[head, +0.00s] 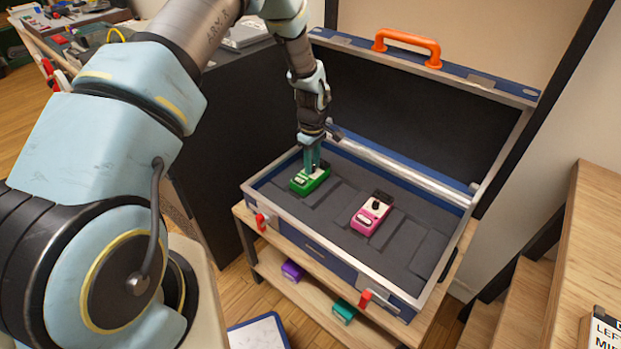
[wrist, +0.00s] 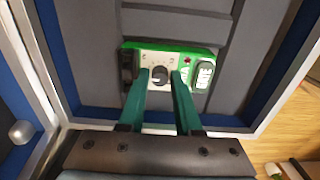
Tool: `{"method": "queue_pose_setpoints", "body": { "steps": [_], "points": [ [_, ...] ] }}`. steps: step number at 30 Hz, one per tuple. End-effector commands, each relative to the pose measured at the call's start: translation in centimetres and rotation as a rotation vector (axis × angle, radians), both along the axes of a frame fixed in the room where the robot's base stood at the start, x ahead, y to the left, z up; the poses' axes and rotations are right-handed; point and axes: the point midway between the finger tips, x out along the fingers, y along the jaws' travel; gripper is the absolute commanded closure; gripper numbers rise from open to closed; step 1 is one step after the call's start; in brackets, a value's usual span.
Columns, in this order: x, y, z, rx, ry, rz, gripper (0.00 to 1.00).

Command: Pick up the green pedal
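The green pedal (head: 318,184) lies in the left part of the open case, on its dark padded floor. My gripper (head: 311,166) points down right over the pedal. In the wrist view the two teal fingers of my gripper (wrist: 161,82) are apart, on either side of the knob, with gaps beside it. The fingertips are at or just above the pedal's top; I cannot tell whether they touch it.
A pink pedal (head: 371,214) lies in the case (head: 325,254) to the right. The raised lid (head: 430,100) stands behind. Purple (head: 292,270) and teal (head: 344,311) pedals sit on the shelf below. Wooden steps (head: 520,300) are at right.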

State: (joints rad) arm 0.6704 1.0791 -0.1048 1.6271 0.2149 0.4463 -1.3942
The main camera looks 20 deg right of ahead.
Motion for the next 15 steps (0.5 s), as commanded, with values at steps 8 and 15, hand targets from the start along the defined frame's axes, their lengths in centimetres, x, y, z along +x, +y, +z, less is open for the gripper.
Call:
{"method": "queue_pose_setpoints", "body": {
  "steps": [8,15],
  "points": [
    [0.0,0.01,0.02,0.0,0.0,0.0,0.99],
    [0.0,0.01,0.03,0.0,0.0,0.0,1.0]
  ]
}}
